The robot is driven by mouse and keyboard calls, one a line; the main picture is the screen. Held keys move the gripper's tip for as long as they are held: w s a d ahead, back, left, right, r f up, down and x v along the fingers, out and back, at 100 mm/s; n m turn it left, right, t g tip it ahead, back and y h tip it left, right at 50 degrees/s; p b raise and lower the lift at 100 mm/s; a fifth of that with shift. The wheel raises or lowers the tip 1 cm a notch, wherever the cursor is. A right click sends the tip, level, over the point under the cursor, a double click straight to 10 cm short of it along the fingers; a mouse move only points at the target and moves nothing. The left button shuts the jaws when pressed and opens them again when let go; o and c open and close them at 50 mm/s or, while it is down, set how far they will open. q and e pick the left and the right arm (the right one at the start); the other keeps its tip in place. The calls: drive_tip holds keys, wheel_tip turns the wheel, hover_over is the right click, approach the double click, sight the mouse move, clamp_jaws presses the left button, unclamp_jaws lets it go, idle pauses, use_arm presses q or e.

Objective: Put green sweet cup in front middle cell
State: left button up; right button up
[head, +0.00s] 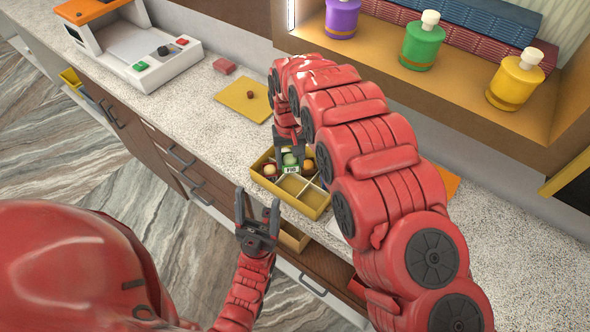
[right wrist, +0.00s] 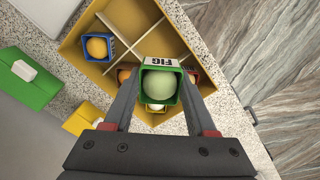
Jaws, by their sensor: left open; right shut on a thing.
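The green sweet cup (right wrist: 160,85) has a pale green ball and a white FIG label. My right gripper (right wrist: 158,100) is shut on it, and it also shows in the head view (head: 291,168) over the yellow divided box (head: 315,213). Whether its base touches the box floor cannot be told. A blue cup with an orange ball (right wrist: 97,47) sits in another cell. Parts of red-brown cups (right wrist: 192,75) and a yellow cup (right wrist: 156,107) show around the held cup. My left gripper (head: 257,212) is open and empty, just in front of the box.
Purple (head: 341,18), green (head: 421,45) and yellow (head: 514,82) jars stand on the shelf behind. My right arm hides counter right of the box.

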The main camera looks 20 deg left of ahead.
sight(291, 189)
drive_tip(key=shift+s+f+b, duration=0.2)
drive_tip(key=shift+f+b, duration=0.35)
drive_tip(key=shift+s+f+b, duration=0.15)
drive_tip(key=shift+f+b, duration=0.4)
drive_tip(key=shift+s+d+f, duration=0.15)
drive_tip(key=shift+s+f, duration=0.05)
drive_tip(key=shift+f, duration=0.05)
wheel_tip(291, 189, down, 3)
drive_tip(key=shift+r+p, duration=0.2)
drive_tip(key=shift+p, duration=0.7)
drive_tip(key=shift+w+f, duration=0.2)
drive_tip(key=shift+f, duration=0.35)
drive_tip(key=shift+s+f+p, duration=0.1)
drive_tip(key=shift+f+p, duration=0.25)
drive_tip(key=shift+p, duration=0.05)
drive_tip(key=shift+f+p, duration=0.4)
drive_tip(key=shift+f, duration=1.15)
drive_tip(key=o, duration=1.1)
